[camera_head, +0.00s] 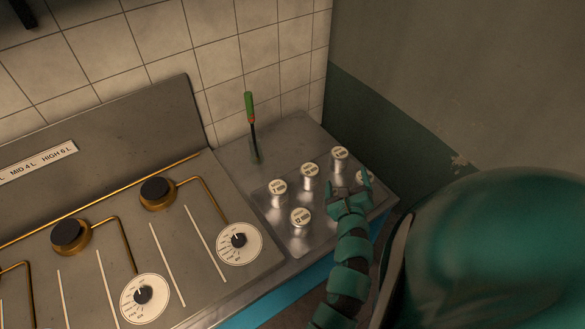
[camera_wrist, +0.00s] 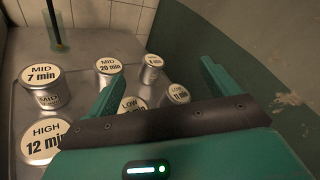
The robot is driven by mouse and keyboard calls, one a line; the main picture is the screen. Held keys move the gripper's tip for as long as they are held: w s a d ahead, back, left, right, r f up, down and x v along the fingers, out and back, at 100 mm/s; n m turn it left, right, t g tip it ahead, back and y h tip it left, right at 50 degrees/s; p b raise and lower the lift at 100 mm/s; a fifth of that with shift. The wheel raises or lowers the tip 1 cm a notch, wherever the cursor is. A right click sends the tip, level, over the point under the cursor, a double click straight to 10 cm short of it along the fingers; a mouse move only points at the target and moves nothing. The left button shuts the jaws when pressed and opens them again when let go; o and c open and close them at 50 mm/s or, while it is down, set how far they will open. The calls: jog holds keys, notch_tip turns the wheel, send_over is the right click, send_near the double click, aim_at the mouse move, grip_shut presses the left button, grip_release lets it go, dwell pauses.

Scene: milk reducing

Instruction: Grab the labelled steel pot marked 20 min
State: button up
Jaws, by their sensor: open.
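The steel pot marked "MID 20 min" (camera_wrist: 108,66) stands upright in the back row, in the middle of the group; in the head view it is the pot (camera_head: 309,170) left of and behind my gripper. My gripper (camera_head: 348,188) is open and empty over the front right pots. In the wrist view its two green fingers (camera_wrist: 160,70) point forward, the left fingertip just in front and right of the 20 min pot, apart from it. A "LOW" pot (camera_wrist: 133,103) sits between the fingers, partly hidden by the gripper body.
Other pots stand close by: "MID 7 min" (camera_wrist: 40,78), "HIGH 12 min" (camera_wrist: 42,140), "LOW 11 min" (camera_wrist: 178,94) and a small back right one (camera_wrist: 153,62). A green-handled tool (camera_head: 250,110) stands behind them. A stove with burners (camera_head: 158,192) is left; a wall is right.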

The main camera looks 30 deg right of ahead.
jog(key=w+a+f+m+y, duration=0.2)
jog(key=a+f+m+y, duration=0.15)
jog(key=a+f, duration=0.25)
jog(key=b, duration=0.7)
send_near(311, 173)
jog(key=shift+g+y, duration=0.45)
jog(key=shift+g, duration=0.05)
jog(key=x, duration=0.2)
jog(key=r+p+x, duration=0.1)
jog(key=x, duration=0.2)
jog(key=shift+w+d, duration=0.3)
jog(key=shift+w, duration=0.15)
jog(key=shift+p+x, duration=0.7)
jog(key=shift+x, duration=2.3)
jog(key=shift+w+d+f, duration=0.15)
jog(key=shift+w+f, duration=0.05)
jog(key=shift+f, duration=0.05)
jog(key=c, duration=1.2)
